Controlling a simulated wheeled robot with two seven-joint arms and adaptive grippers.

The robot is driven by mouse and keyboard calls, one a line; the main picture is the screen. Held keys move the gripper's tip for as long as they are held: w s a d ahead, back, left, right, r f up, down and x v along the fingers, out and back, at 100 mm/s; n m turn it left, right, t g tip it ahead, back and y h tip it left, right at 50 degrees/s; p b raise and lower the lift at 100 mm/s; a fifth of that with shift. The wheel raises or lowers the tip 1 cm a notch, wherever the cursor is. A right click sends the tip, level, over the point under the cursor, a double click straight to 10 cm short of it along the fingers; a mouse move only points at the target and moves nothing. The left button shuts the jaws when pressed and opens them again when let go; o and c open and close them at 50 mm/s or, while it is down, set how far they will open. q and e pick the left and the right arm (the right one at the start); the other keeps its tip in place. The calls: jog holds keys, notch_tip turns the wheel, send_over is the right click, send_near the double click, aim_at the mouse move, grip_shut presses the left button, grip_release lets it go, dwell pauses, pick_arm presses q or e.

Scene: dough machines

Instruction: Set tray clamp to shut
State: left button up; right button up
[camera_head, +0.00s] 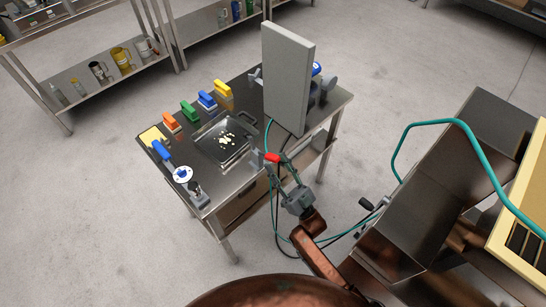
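A dark metal tray (207,143) with pale bits in it lies on the steel table (238,183). A red handle (272,158), which looks like the tray clamp's lever, is at the table's front edge, just right of the tray. My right gripper (277,167) reaches up from below, its fingers spread apart with the tips close to the red handle. I cannot tell whether they touch it. The clamp's base is mostly hidden, and its exact position is too small to read. My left gripper is not in view.
An upright grey panel (285,80) stands on the table behind the handle. Orange (171,121), green (189,110) and yellow (222,88) handled tools line the back. Teal and black hoses hang by the table front. A steel machine (420,215) stands at right.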

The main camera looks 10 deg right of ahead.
aim_at(273, 156)
jog(key=shift+x, duration=1.7)
grip_shut()
